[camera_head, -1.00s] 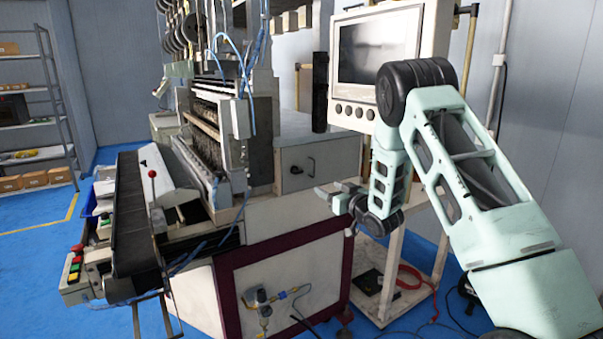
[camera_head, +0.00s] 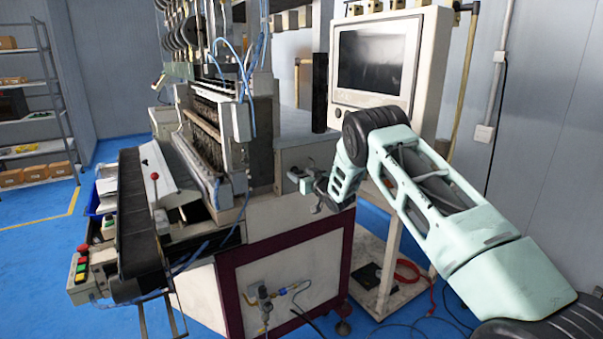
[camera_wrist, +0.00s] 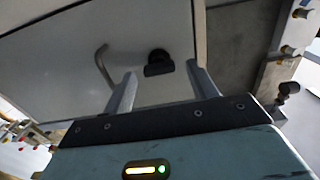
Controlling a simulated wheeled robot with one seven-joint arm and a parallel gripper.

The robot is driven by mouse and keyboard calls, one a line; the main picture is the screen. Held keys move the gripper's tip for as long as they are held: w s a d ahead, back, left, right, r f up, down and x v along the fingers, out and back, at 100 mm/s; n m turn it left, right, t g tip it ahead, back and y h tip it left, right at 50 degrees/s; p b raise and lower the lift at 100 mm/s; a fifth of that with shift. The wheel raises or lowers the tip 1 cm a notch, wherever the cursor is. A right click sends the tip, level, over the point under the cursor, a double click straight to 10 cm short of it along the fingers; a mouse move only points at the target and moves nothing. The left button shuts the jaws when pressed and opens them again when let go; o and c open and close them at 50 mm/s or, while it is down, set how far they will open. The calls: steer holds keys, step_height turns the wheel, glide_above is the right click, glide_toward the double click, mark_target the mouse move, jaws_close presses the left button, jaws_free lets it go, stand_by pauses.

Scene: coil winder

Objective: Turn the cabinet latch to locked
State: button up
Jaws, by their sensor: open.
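The cabinet (camera_head: 296,156) is a pale box front on the side of the winding machine. In the wrist view its face (camera_wrist: 60,75) fills much of the picture. A small black latch (camera_wrist: 158,63) sits on that face, with a bent grey handle (camera_wrist: 103,66) left of it. My gripper (camera_wrist: 161,72) is open, its two grey fingers on either side of the latch in the picture. Whether the fingertips reach past the latch or stop short is unclear. In the head view my gripper (camera_head: 306,183) is in front of the cabinet and hides the latch.
A monitor (camera_head: 372,62) on a stand is behind my arm. The machine's conveyor (camera_head: 135,215) and a panel of coloured buttons (camera_head: 78,268) are at the left. A red cable (camera_head: 408,270) lies at the stand's base. Blue floor is open at the far left.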

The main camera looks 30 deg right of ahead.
steer(key=shift+w, duration=0.2)
steer(key=c, duration=1)
